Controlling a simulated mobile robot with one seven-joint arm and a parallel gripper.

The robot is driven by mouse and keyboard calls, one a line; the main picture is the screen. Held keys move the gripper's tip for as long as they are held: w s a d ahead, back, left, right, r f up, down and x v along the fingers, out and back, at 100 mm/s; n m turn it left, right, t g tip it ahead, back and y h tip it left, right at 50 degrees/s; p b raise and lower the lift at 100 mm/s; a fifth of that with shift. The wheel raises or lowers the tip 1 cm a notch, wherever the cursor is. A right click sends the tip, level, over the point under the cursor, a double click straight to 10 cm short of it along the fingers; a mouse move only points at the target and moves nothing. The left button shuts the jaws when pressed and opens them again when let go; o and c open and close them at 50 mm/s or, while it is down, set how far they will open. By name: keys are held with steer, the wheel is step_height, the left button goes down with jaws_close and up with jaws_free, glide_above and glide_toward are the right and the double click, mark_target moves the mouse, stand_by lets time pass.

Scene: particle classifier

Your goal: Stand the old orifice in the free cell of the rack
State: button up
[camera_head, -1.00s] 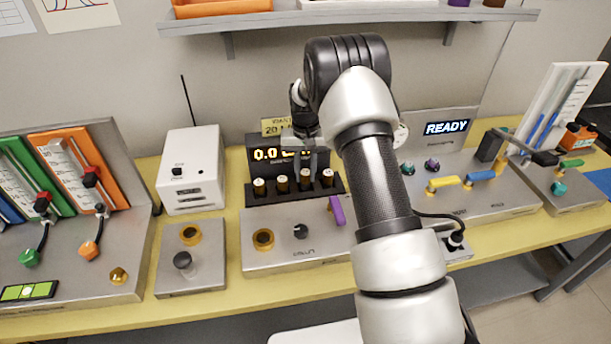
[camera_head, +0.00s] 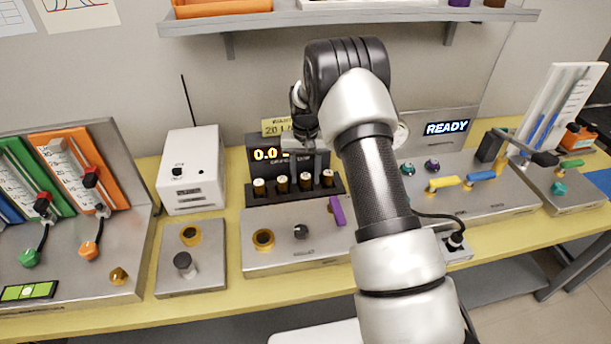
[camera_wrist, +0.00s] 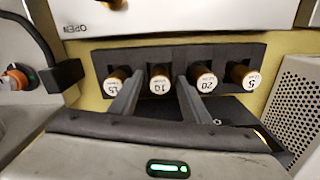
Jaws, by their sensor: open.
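The black rack (camera_head: 272,200) stands behind the middle metal panel. It also shows in the wrist view (camera_wrist: 220,54). Several brass orifices with white numbered caps stand upright in it; in the wrist view they read 15 (camera_wrist: 112,86), 10 (camera_wrist: 160,82), 20 (camera_wrist: 205,80) and 5 (camera_wrist: 250,80). Every cell I can make out holds one. My gripper (camera_wrist: 158,80) is open, with its fingers on either side of the orifice marked 10. In the head view my gripper (camera_head: 306,162) is above the rack's right half, partly hidden by my arm. Contact cannot be told.
The middle panel (camera_head: 285,258) carries a brass ring (camera_head: 263,239), a black knob (camera_head: 301,231) and a purple lever (camera_head: 337,210). A white box (camera_head: 193,165) is at left.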

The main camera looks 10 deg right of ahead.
step_height(320, 180, up, 12)
step_height(320, 180, up, 8)
steer(key=t, duration=0.1)
glide_above(306, 176)
steer(key=s, duration=0.4)
steer(key=s+r+n+t, duration=0.1)
steer(key=s+r+t, duration=0.1)
steer(key=s+r, duration=0.9)
steer(key=s+r+t, duration=0.1)
steer(key=s+r, duration=0.2)
steer(key=s, duration=0.9)
steer(key=shift+s+f+n, duration=0.6)
steer(key=shift+s+f, duration=3.05)
steer(key=shift+s, duration=0.55)
steer(key=shift+t, duration=0.8)
steer(key=shift+s+r, duration=0.2)
steer(key=shift+r, duration=2.2)
